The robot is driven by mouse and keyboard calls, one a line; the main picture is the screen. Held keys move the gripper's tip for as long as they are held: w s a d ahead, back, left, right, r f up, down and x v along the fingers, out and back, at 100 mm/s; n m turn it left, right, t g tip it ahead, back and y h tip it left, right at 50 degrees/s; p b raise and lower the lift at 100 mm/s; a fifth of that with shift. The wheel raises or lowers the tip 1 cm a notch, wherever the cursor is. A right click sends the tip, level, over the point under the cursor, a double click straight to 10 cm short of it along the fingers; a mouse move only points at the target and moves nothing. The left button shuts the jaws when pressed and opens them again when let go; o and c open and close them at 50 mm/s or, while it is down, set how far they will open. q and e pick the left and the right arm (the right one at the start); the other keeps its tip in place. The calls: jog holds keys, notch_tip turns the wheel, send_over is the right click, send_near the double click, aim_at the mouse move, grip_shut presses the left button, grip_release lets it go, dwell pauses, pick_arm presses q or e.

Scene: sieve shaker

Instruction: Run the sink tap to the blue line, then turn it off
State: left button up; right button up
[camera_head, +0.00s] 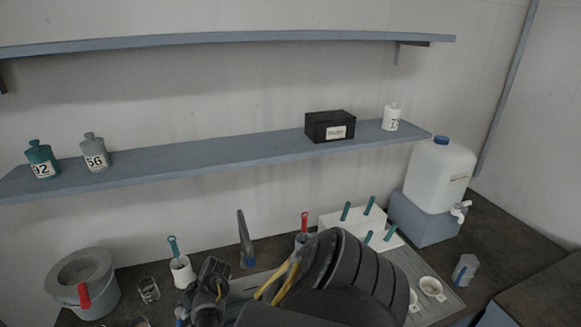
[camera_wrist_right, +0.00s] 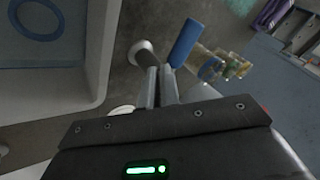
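In the head view a grey upright piece (camera_head: 245,240), which looks like the sink tap, stands at the back of the counter. My right arm covers most of the sink area in front of it. In the wrist view my right gripper (camera_wrist_right: 158,85) has its two fingers close together, with nothing seen between them. A blue cylinder (camera_wrist_right: 186,43), perhaps the tap's lever, is just beyond and to the right of the fingertips. A pale basin with a blue inside and a darker blue ring (camera_wrist_right: 37,18) is at upper left. No water or level line can be made out. My left gripper is not seen.
A grey bucket (camera_head: 84,287) with a red handle stands at left. A glass (camera_head: 149,290) and a white holder with a teal-handled tool (camera_head: 181,270) are nearby. A white water container (camera_head: 439,176) stands at right. Shelves (camera_head: 230,157) run along the wall.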

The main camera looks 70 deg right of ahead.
jog(key=shift+o, duration=1.2)
jog(key=shift+f, duration=0.15)
jog(key=shift+a, duration=0.1)
jog(key=shift+w+a, duration=0.1)
jog(key=shift+a, duration=0.1)
jog(key=shift+d, duration=0.1)
jog(key=b+v, duration=0.2)
jog(key=v, duration=0.9)
jog(key=shift+d+b, duration=0.25)
jog(key=shift+b, duration=0.15)
jog(key=shift+d, duration=0.1)
